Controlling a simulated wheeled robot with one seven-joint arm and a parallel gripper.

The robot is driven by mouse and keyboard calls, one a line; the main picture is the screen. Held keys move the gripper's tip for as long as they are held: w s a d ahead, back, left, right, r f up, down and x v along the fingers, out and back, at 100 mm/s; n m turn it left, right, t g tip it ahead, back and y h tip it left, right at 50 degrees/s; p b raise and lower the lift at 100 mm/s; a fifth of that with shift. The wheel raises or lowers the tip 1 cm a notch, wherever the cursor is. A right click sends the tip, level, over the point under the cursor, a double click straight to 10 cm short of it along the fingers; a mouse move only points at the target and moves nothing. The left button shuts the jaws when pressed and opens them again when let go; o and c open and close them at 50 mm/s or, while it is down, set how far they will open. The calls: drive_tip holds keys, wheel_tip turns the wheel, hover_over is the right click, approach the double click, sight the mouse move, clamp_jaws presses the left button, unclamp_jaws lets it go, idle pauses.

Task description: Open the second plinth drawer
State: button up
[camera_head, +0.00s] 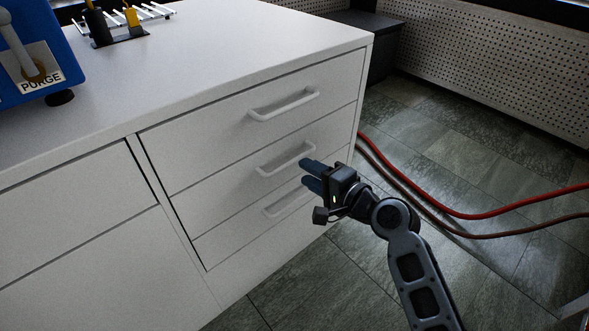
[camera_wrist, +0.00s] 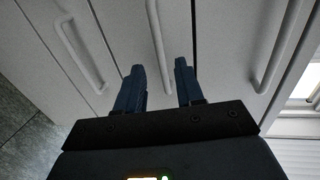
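The white plinth (camera_head: 235,140) has a stack of three drawers, all flush and closed. The second drawer's pale bar handle (camera_head: 280,160) is in the middle of the stack. My gripper (camera_head: 304,171) is open and empty by this handle's right end, its fingers pointing at the drawer fronts. In the wrist view the middle handle (camera_wrist: 156,40) runs into the gap between the two dark blue fingertips (camera_wrist: 159,68). I cannot tell how deep the fingers are relative to the handle or whether they touch it. My gripper partly hides the third handle (camera_head: 280,205).
The top drawer handle (camera_head: 284,103) is above; in the wrist view it is on the right (camera_wrist: 282,50). A blue device (camera_head: 35,50) and a rack (camera_head: 122,22) stand on the top. Red hoses (camera_head: 470,215) cross the floor to the right. Tiled floor (camera_head: 320,285) in front is clear.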

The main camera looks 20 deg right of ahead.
drive_tip(key=b+x, duration=0.1)
drive_tip(key=x, duration=0.4)
drive_tip(key=shift+w+a, duration=0.15)
drive_tip(key=shift+w, duration=0.25)
clamp_jaws()
